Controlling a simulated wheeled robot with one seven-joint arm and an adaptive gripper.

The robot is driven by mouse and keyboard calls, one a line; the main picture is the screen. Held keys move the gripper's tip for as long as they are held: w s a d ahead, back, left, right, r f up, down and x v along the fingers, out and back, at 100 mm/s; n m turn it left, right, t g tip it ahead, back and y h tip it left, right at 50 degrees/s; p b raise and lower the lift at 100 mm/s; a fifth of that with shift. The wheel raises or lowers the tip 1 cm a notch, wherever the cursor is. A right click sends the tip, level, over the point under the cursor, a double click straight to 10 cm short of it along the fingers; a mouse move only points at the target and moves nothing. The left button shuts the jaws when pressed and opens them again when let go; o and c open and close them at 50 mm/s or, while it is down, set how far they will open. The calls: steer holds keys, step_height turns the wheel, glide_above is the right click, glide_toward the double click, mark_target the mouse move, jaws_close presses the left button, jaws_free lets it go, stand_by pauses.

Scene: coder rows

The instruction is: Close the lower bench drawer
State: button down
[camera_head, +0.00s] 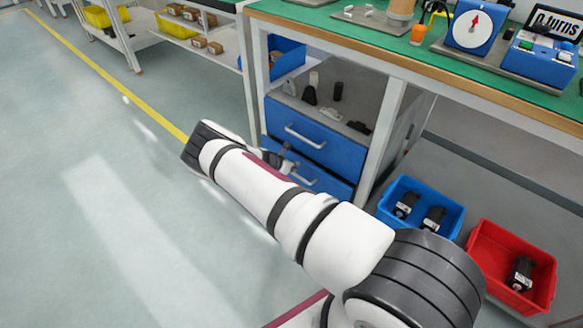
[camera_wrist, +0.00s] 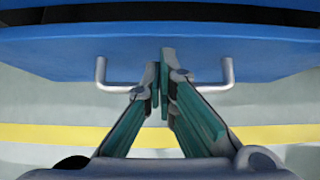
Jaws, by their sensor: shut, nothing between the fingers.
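The lower drawer (camera_head: 325,183) is a blue front with a pale bar handle (camera_head: 303,180), under the green-topped bench. My arm hides its left part in the head view. In the wrist view a blue drawer front (camera_wrist: 60,52) spans the top, with its grey handle (camera_wrist: 101,75) sticking out. My gripper (camera_wrist: 164,70) is shut and empty, its fingertips in front of the blue front, between the two handle posts. I cannot tell whether the tips touch the front or the bar. How far the lower drawer stands out is unclear.
The upper blue drawer (camera_head: 315,138) sits directly above. The bench leg (camera_head: 384,140) is close beside the drawers. Open floor (camera_head: 90,220) lies at left.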

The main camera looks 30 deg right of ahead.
steer(key=a+f+p+v, duration=0.1)
steer(key=p+v, duration=0.3)
steer(key=v, duration=0.8)
steer(key=shift+s+a+f, duration=0.35)
steer(key=shift+a, duration=0.2)
steer(key=c, duration=2)
jaws_free()
steer(key=shift+a+r, duration=0.1)
steer(key=o, duration=0.3)
steer(key=shift+s, duration=0.35)
steer(key=shift+o, duration=0.2)
steer(key=s+d+f+m+h+b, duration=0.1)
steer(key=s+d+f+m+h, duration=0.35)
steer(key=s+m, duration=0.2)
step_height(320, 180, down, 6)
steer(key=w+a+m+t+y+b, duration=0.1)
steer(key=a+m+t+b, duration=0.15)
steer(key=m+t, duration=0.55)
steer(key=b+x, duration=0.5)
steer(key=x, duration=0.8)
steer(key=shift+w+a, duration=0.1)
steer(key=shift+r, duration=0.1)
